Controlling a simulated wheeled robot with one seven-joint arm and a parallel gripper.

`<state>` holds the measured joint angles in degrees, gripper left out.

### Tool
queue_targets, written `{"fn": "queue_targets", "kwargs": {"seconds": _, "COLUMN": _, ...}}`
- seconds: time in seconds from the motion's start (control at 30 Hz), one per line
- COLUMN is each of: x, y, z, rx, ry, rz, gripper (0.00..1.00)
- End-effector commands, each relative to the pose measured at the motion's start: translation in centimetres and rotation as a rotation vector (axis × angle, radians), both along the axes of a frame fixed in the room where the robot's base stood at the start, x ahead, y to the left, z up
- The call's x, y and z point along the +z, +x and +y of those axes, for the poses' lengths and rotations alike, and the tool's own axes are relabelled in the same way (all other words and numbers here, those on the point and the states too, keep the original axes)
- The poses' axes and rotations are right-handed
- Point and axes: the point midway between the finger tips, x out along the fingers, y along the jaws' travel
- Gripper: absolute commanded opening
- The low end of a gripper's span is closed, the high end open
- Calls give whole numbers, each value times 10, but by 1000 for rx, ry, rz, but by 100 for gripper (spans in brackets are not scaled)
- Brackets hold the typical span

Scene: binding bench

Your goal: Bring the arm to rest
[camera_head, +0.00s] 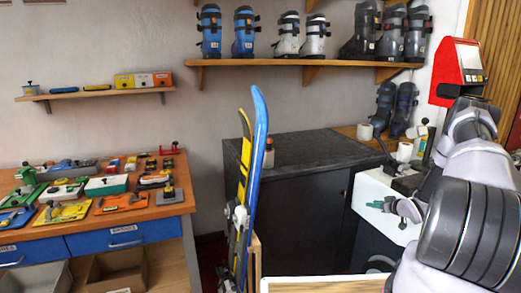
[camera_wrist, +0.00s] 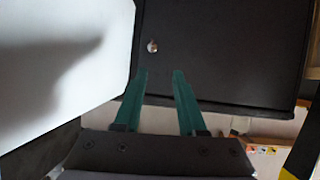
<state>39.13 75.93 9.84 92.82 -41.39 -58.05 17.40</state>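My gripper (camera_head: 376,205) is at the right of the head view, in front of the white unit. Its teal fingers show in the wrist view (camera_wrist: 162,76), standing apart with a narrow gap and nothing between them. My arm reaches in from the right edge, bent at the elbow. In the wrist view the fingers point towards a dark cabinet front with a silver knob (camera_wrist: 152,46). I cannot tell how far off it is.
A white unit (camera_head: 369,196) is close to my gripper. Skis (camera_head: 255,150) stand upright left of it. A dark cabinet (camera_head: 300,210) is behind. A wooden bench (camera_head: 187,206) with tools is at left. Boots stand on a shelf (camera_head: 290,62). A red machine (camera_head: 456,66) is at right.

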Motion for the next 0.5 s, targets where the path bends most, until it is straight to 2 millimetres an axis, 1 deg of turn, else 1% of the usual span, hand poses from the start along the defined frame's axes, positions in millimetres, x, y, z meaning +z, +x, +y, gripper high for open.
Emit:
{"fn": "queue_targets", "kwargs": {"seconds": 0.03, "x": 11, "y": 5, "z": -1, "rx": -6, "ry": -12, "rz": 5, "gripper": 40}}
{"fn": "queue_targets", "kwargs": {"seconds": 0.17, "x": 40, "y": 15, "z": -5, "rx": -31, "ry": -39, "rz": 30, "gripper": 40}}
{"fn": "queue_targets", "kwargs": {"seconds": 0.27, "x": 69, "y": 23, "z": -7, "rx": -56, "ry": -62, "rz": 51, "gripper": 40}}
{"fn": "queue_targets", "kwargs": {"seconds": 0.37, "x": 106, "y": 31, "z": -6, "rx": -89, "ry": -92, "rz": 78, "gripper": 40}}
{"fn": "queue_targets", "kwargs": {"seconds": 0.4, "x": 125, "y": 34, "z": -6, "rx": -106, "ry": -105, "rz": 89, "gripper": 40}}
{"fn": "queue_targets", "kwargs": {"seconds": 0.47, "x": 157, "y": 37, "z": -4, "rx": -136, "ry": -124, "rz": 108, "gripper": 40}}
{"fn": "queue_targets", "kwargs": {"seconds": 0.5, "x": 178, "y": 37, "z": -1, "rx": -156, "ry": -135, "rz": 124, "gripper": 40}}
